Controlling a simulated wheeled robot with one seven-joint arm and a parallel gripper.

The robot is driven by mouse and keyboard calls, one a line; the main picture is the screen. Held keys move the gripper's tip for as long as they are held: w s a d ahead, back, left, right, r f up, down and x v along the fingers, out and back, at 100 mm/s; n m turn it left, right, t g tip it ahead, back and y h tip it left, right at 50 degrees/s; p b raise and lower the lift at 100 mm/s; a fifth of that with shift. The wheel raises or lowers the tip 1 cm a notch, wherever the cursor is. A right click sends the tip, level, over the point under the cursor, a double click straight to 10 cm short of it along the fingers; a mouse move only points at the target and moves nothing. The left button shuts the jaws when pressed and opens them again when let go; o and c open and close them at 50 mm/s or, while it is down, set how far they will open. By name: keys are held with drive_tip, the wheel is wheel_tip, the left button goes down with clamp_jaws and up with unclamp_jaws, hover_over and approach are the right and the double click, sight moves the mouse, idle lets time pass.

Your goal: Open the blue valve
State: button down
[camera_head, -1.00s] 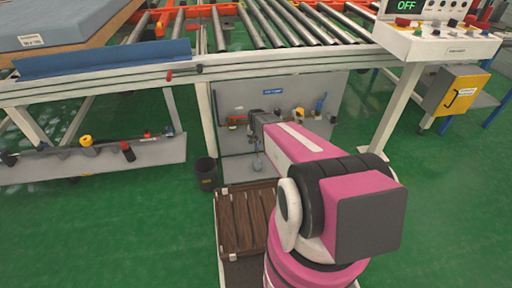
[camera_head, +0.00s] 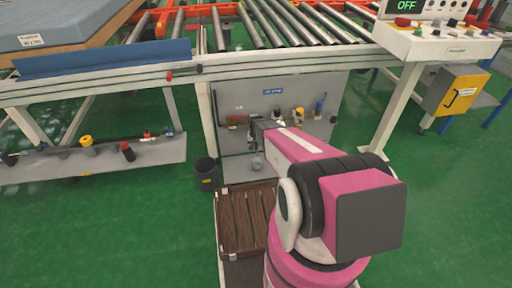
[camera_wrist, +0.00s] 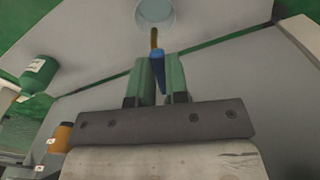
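In the wrist view, the blue valve (camera_wrist: 158,68) shows as a narrow blue lever with a brownish stem beyond it. The two green fingers of my gripper (camera_wrist: 160,82) stand close together on both sides of the lever and appear closed on it. In the head view, my gripper (camera_head: 256,128) is in front of the grey panel (camera_head: 235,97) under the conveyor. The blue valve cannot be made out there, as my arm and gripper cover that part of the panel.
A pale round cup-like part (camera_wrist: 155,12) lies beyond the lever. A green bottle-shaped part (camera_wrist: 38,75) is at the left. A black bin (camera_head: 206,174) and a wooden pallet (camera_head: 240,215) stand below the panel. The conveyor frame (camera_head: 300,58) runs above.

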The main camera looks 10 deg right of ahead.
drive_tip(key=shift+d, duration=0.1)
drive_tip(key=shift+s+d+n, duration=0.1)
drive_tip(key=shift+d+n, duration=0.1)
drive_tip(key=shift+n, duration=0.55)
drive_tip(key=shift+d+n, duration=0.2)
drive_tip(key=shift+n, duration=0.55)
drive_tip(key=c, duration=1.1)
unclamp_jaws()
wheel_tip(320, 180, up, 11)
drive_tip(key=shift+f, duration=0.1)
drive_tip(key=s+r, duration=0.5)
drive_tip(key=s, duration=0.2)
drive_tip(key=s+r, duration=0.6)
drive_tip(key=s, duration=0.1)
drive_tip(key=s+a+r, duration=0.1)
drive_tip(key=s+r, duration=0.5)
drive_tip(key=s, duration=0.1)
drive_tip(key=shift+s+r, duration=0.15)
drive_tip(key=shift+r, duration=0.05)
